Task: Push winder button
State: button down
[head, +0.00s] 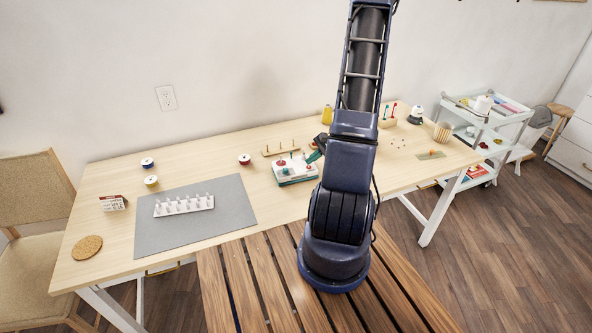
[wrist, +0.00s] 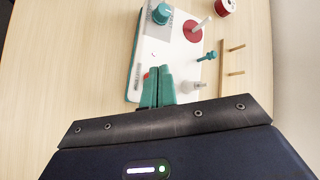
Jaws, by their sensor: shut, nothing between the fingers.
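The winder (head: 295,178) is a white-topped box with a teal base on the table, left of my arm in the head view. In the wrist view its white top (wrist: 178,54) carries a red disc (wrist: 192,31) with a pale spindle, a teal knob (wrist: 162,13) and a teal peg (wrist: 207,56). My gripper (wrist: 158,72) is shut and empty, its teal fingers over the near part of the winder top. A small red bit (wrist: 146,75) shows beside the left finger, mostly hidden; I cannot tell whether it is the button or whether the fingers touch it.
A wooden peg rack (wrist: 222,65) stands close beside the winder, with a red spool (wrist: 225,6) nearby. A grey mat (head: 228,205) with a white spool stand (head: 184,206) lies to the left. The wall is behind the table.

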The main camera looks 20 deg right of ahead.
aim_at(312, 167)
jog(key=shift+f, duration=0.1)
dwell(0.3)
jog(key=shift+f, duration=0.5)
dwell(0.4)
jog(key=shift+r, duration=0.6)
jog(key=shift+r, duration=3)
